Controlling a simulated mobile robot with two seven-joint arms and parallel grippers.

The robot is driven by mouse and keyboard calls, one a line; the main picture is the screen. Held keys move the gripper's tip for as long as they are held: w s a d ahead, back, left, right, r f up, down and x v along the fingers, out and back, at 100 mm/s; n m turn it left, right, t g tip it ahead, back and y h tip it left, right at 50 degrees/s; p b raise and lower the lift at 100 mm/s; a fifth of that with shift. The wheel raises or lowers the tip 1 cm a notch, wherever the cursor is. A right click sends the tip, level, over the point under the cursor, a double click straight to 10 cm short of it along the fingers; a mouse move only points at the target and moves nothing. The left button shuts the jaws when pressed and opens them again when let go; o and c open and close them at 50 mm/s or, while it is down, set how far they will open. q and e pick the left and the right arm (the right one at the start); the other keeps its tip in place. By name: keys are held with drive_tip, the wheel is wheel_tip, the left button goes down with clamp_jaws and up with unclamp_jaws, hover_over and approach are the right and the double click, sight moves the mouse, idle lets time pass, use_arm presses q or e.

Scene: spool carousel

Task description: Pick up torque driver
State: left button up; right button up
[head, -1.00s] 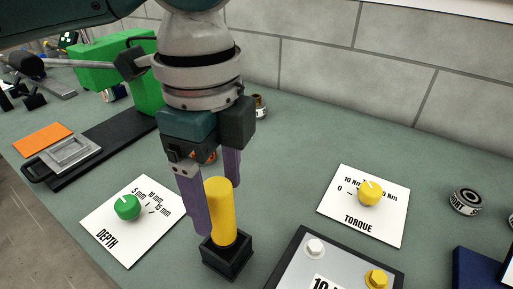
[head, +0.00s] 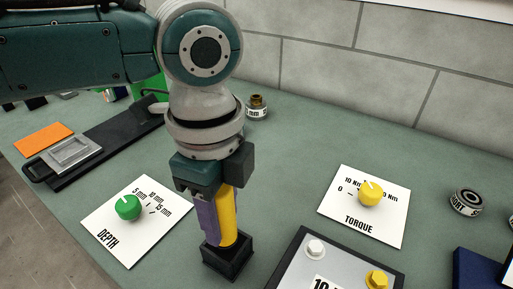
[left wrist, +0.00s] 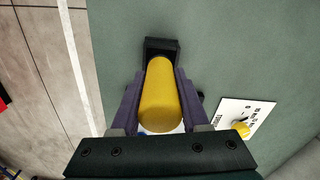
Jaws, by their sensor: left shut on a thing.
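The torque driver (head: 227,215) shows as a yellow cylinder standing upright in a black square holder (head: 228,258) on the bench. My left gripper (head: 219,218) is over it from above, with its purple fingers on either side of the yellow body. In the left wrist view the yellow driver (left wrist: 161,98) lies between both fingers, and the gripper is shut on it. Its lower end is hidden in the holder (left wrist: 160,48). My right gripper is not in view.
A DEPTH card with a green knob (head: 128,207) lies left of the holder; a TORQUE card with a yellow knob (head: 369,193) lies right. A grey panel with bolts (head: 306,270) is close at the right front. A dark ring-shaped part (head: 466,201) stands far right.

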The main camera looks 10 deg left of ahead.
use_arm(q)
clamp_jaws()
drive_tip(key=shift+r, duration=0.15)
wheel_tip(320, 180, up, 20)
drive_tip(key=shift+p, duration=0.3)
